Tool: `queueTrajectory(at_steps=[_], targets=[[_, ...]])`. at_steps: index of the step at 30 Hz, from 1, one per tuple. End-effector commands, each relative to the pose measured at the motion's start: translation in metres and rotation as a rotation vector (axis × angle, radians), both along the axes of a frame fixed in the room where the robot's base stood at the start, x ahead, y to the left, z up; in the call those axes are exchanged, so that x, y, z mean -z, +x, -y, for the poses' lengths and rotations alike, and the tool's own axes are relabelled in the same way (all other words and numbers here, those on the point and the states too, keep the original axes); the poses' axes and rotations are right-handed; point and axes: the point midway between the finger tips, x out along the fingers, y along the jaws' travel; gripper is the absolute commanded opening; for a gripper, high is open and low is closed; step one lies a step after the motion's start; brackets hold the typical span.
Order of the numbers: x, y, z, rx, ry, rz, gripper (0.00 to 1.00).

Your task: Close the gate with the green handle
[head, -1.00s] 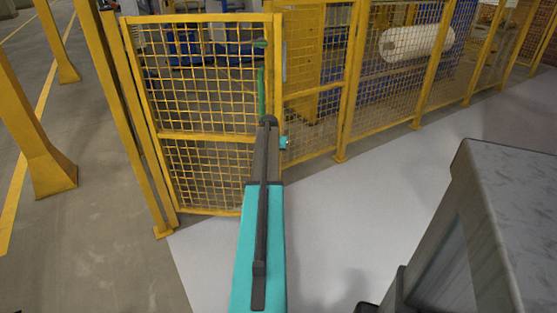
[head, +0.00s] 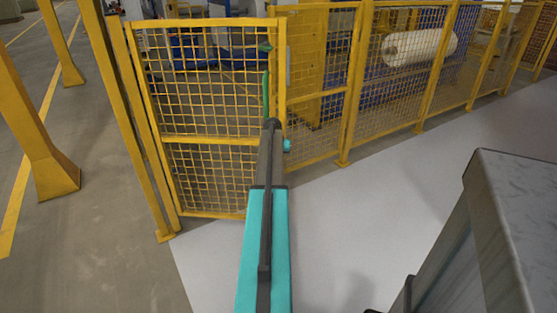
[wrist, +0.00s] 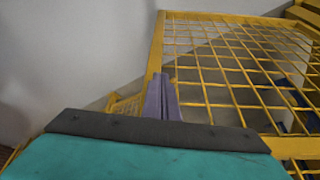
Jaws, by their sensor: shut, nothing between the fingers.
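The gate (head: 208,138) is a yellow frame with wire mesh, upright at the left of the fence in the head view. Its green handle (head: 266,92) is a thin vertical bar near the gate's right edge, just above my arm's end. The gate's right edge appears close to the adjoining fence post; I cannot tell whether a gap is left. My gripper (wrist: 162,98) shows in the wrist view as two purple-grey fingers, shut and empty, beside the yellow edge of a mesh frame. Whether they touch it is unclear. The handle is not visible in the wrist view. My arm hides the gripper in the head view.
Yellow mesh fence panels (head: 405,75) run on to the right, with a white roll (head: 420,46) behind them. Yellow posts (head: 52,172) stand at the left. The pale floor (head: 345,215) in front of the fence is open.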

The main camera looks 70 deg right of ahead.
Motion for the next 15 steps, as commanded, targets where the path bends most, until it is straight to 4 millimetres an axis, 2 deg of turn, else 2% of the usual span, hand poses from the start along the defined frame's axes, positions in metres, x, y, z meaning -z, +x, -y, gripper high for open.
queueTrajectory(at_steps=[14, 15], targets=[[0.000, -0.006, -0.039, -0.004, 0.000, 0.000, 0.00], [-0.006, -0.007, -0.041, -0.004, -0.002, 0.001, 0.00]])
